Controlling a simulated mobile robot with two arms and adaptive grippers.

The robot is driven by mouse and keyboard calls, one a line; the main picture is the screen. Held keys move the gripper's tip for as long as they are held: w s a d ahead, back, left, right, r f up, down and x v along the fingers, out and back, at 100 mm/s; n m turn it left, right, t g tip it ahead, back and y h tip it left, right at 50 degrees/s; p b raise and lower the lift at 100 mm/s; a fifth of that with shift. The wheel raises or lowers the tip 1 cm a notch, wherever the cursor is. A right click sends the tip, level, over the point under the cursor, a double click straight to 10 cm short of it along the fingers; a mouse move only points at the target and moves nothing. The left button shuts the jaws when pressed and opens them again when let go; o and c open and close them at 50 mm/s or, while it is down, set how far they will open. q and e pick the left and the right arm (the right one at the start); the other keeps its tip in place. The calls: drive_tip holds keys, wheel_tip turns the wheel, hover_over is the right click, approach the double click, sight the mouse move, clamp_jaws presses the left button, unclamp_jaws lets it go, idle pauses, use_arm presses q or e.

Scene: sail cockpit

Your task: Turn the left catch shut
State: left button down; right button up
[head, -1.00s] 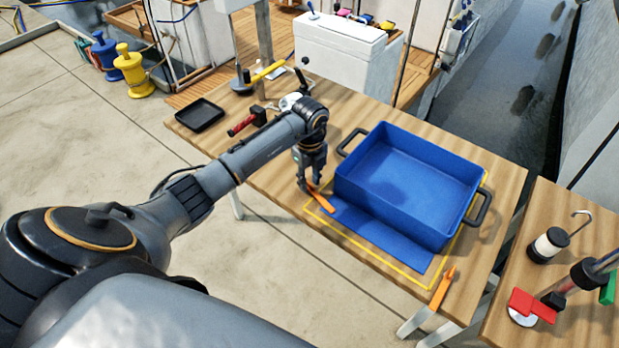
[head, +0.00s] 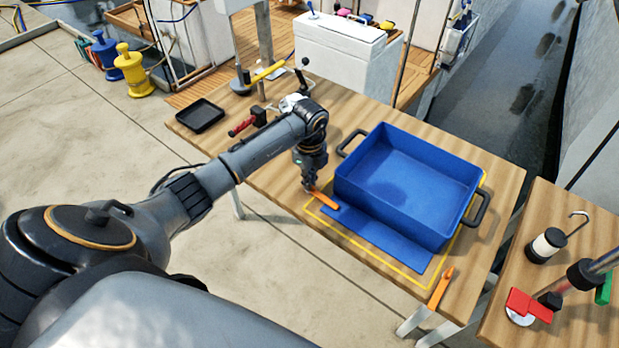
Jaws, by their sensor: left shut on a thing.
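The left catch (head: 326,201) is an orange lever at the near left corner of the blue panel. It slants down to the right, and its right tip lies at the panel's edge. My left gripper (head: 309,187) points down and is shut on the catch's left end. The fingers partly hide that end. A matching orange right catch (head: 441,288) sits at the panel's near right corner, pointing away from the panel's front edge. The blue panel (head: 385,240) lies flat inside a yellow outline, partly under a blue bin (head: 385,217). My right gripper is not in view.
The bin's black handle (head: 352,143) is close to the right of my left wrist. A black tray (head: 200,116) and a red-handled tool (head: 243,126) lie at the table's far left. A second table (head: 570,325) with several items stands at the right.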

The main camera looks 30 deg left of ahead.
use_arm(q)
drive_tip(key=shift+n, duration=0.5)
drive_tip(key=c, duration=1.5)
unclamp_jaws()
wheel_tip(320, 180, up, 12)
